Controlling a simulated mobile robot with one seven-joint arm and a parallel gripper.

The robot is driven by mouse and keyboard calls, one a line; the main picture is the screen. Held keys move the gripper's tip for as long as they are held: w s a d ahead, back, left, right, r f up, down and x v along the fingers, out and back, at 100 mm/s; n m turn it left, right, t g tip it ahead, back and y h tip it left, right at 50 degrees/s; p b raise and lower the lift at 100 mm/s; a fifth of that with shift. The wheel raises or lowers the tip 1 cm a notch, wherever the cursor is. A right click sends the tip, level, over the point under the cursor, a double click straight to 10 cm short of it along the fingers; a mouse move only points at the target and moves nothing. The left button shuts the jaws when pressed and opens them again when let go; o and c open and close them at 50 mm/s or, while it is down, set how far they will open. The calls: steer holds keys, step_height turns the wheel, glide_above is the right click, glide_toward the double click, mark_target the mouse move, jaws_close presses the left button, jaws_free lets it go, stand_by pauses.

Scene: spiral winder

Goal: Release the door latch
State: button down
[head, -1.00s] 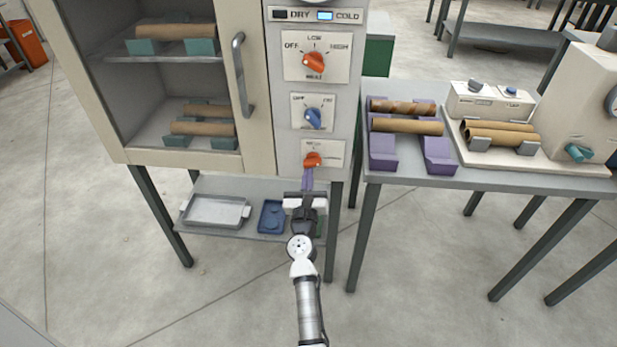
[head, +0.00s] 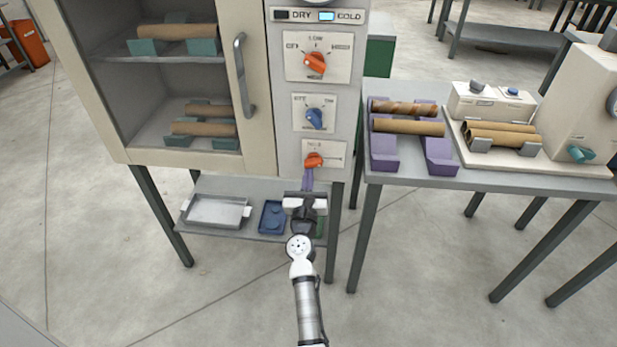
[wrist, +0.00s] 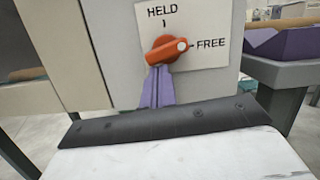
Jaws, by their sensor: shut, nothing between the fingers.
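The latch knob (wrist: 165,50) is orange, on a white plate (wrist: 205,20) marked HELD at the top and FREE at the right. Its white-dotted end points right, at the FREE mark. In the head view the knob (head: 314,160) is the lowest of three on the cabinet's control panel. My gripper (wrist: 158,72) has purple fingers, shut together with nothing between them. Their tips are just below the knob's left part and overlap its lower edge in the wrist view; I cannot tell whether they touch. The cabinet door (head: 258,138) looks closed, with a grey handle (head: 243,75).
Above the latch are a blue knob (head: 314,118) and an orange knob (head: 315,63). A display reads DRY and COLD, with COLD lit. A lower shelf (head: 255,185) holds a tray (head: 215,212) and a blue dish. A side table (head: 470,178) stands close at the right.

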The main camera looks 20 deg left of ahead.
steer(key=shift+f, duration=0.1)
steer(key=s+d+f+b, duration=0.4)
steer(key=s+f+b, duration=0.2)
steer(key=s, duration=0.3)
steer(key=shift+d, duration=0.2)
stand_by(0.5)
